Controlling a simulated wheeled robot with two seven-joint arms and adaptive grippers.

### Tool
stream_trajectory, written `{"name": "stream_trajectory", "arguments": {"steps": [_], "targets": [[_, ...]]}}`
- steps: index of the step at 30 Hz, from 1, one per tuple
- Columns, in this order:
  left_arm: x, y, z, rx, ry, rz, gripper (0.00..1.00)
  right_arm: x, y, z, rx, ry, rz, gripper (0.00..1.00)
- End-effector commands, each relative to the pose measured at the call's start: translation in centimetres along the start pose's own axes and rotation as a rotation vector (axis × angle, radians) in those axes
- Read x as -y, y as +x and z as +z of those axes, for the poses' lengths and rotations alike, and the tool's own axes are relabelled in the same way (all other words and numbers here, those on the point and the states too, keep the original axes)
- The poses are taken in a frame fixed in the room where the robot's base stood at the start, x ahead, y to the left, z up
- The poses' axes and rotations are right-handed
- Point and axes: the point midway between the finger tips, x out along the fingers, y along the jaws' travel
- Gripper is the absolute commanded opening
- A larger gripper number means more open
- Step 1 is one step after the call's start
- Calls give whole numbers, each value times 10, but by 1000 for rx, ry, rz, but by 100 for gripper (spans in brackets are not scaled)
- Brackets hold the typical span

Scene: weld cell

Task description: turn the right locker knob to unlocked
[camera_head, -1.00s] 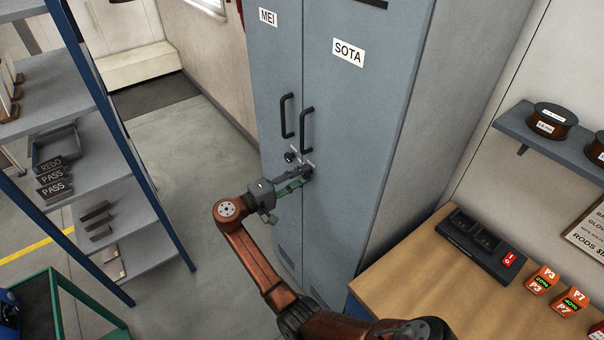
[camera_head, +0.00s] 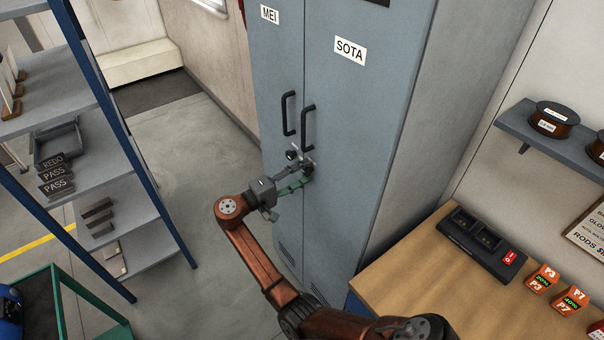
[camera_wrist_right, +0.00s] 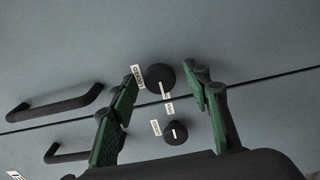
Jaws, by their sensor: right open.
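The right locker knob (camera_wrist_right: 160,77), round and black, sits on the right locker door (camera_head: 345,130) labelled SOTA. Its white mark points down in the wrist view, toward a small label; another label lies to its left. My right gripper (camera_wrist_right: 159,80) is open, its green fingers on either side of this knob, with gaps visible in the wrist view. In the head view the right gripper (camera_head: 307,176) partly hides the right knob. The left locker knob (camera_wrist_right: 175,133) is lower in the wrist view, just across the door seam. My left gripper is out of view.
Two black handles, one on each door, are above the knobs: the left handle (camera_head: 288,113) and right handle (camera_head: 307,128). A wooden bench (camera_head: 420,290) stands at right, and a blue-framed shelf (camera_head: 130,210) at left. The floor between is clear.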

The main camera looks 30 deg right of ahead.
Motion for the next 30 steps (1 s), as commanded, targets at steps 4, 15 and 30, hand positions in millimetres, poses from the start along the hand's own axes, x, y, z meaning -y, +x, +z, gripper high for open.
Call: {"name": "stream_trajectory", "arguments": {"steps": [4, 15, 30], "targets": [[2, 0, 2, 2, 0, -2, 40, 0, -7, -1, -2, 0, 0, 44], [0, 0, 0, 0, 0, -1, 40, 0, -77, -1, -3, -1, 0, 44], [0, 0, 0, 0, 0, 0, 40, 0, -120, 0, 0, -1, 0, 44]]}}
